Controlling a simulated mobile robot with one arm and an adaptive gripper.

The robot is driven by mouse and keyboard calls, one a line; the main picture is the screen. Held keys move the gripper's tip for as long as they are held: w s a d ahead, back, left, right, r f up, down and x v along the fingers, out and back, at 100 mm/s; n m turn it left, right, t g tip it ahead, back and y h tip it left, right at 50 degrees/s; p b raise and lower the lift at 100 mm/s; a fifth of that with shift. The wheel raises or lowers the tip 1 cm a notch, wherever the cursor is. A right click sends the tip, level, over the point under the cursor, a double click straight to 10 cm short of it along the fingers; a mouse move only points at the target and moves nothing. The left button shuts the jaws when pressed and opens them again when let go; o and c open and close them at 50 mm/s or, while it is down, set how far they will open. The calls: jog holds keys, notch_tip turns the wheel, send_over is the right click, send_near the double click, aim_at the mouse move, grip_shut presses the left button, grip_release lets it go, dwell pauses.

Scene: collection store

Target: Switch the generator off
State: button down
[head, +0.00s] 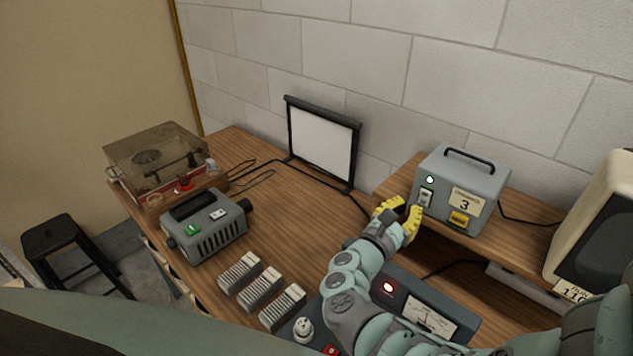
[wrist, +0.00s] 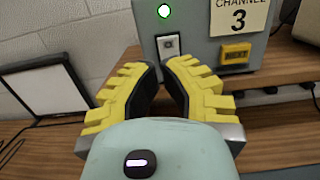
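A blue-grey box (head: 478,163) with a dark top handle stands on a raised wooden shelf against the wall. It may be the generator; no such name is readable. Its front has a lit green lamp (head: 430,180), a pale rocker switch (head: 426,198), a "Channel 3" label and a yellow "NEXT" button (wrist: 236,56). My gripper (head: 412,209) is just in front of the switch.
A meter unit (head: 432,318) with a lit red lamp lies below my arm. A ribbed grey device (head: 208,228), several finned blocks, a turntable (head: 157,160) and a small white screen (head: 322,143) share the bench. A cream-framed speaker (head: 604,225) stands right.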

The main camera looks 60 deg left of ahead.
aim_at(420, 195)
jog(key=shift+p+x, duration=0.3)
jog(key=shift+x, duration=1.55)
jog(key=shift+f, duration=0.1)
